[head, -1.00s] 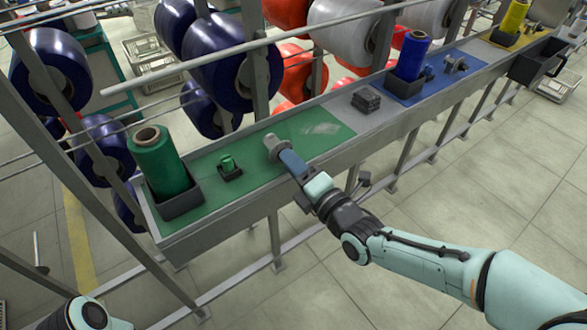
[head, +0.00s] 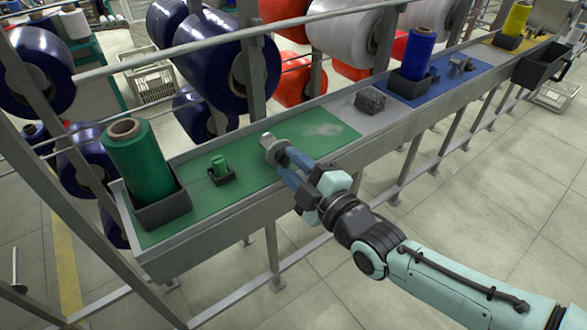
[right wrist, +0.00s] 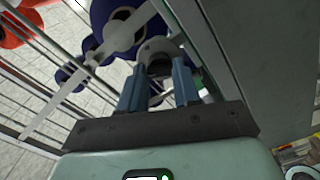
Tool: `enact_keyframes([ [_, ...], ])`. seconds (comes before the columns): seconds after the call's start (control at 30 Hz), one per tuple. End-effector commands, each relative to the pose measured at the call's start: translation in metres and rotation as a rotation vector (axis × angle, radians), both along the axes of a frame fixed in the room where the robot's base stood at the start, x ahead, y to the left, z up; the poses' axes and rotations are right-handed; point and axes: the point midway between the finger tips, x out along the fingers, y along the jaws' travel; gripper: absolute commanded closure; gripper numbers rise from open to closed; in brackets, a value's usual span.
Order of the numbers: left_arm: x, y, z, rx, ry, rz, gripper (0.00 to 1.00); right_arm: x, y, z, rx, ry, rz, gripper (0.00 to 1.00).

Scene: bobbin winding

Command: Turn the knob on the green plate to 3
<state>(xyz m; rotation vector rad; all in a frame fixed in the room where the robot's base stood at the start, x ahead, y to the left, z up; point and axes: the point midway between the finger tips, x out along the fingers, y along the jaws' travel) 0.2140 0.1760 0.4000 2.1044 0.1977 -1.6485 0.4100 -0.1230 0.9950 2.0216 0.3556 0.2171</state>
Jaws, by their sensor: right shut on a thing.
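The green plate (head: 318,132) lies on the long grey shelf. The grey knob (head: 268,140) stands on it near the middle, its top showing past my fingertips. My right gripper (head: 279,156) is shut on the knob with its two blue fingers. In the right wrist view the fingers (right wrist: 158,85) sit either side of the round grey knob (right wrist: 157,50). I cannot read any numbers or pointer mark around the knob. My left gripper is out of view.
A large green bobbin (head: 140,160) stands in a dark holder at the plate's left end. A small green spool (head: 219,168) sits in a black holder between it and the knob. A dark block (head: 370,101) and a blue plate (head: 440,85) lie to the right.

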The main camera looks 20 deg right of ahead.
Motion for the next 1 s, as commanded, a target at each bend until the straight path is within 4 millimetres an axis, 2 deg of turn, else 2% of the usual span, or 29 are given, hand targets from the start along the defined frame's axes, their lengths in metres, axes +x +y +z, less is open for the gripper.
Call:
enact_keyframes([
  [0.63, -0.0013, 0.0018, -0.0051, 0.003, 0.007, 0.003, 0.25, 0.0001, -0.0003, -0.0001, 0.047, 0.017, -0.001, 0.99],
  [0.67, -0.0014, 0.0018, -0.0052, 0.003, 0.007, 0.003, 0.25, 0.0001, -0.0003, -0.0001, 0.046, 0.017, -0.001, 0.62],
  [0.7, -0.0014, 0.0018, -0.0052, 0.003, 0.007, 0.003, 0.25, 0.0001, -0.0003, -0.0001, 0.046, 0.017, -0.001, 0.49],
  [0.73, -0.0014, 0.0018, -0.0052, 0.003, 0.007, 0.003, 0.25, 0.0001, -0.0003, -0.0001, 0.046, 0.017, -0.001, 0.43],
  [1.0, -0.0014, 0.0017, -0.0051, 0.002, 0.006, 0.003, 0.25, -0.0002, -0.0002, 0.0, 0.046, 0.017, 0.0, 0.43],
])
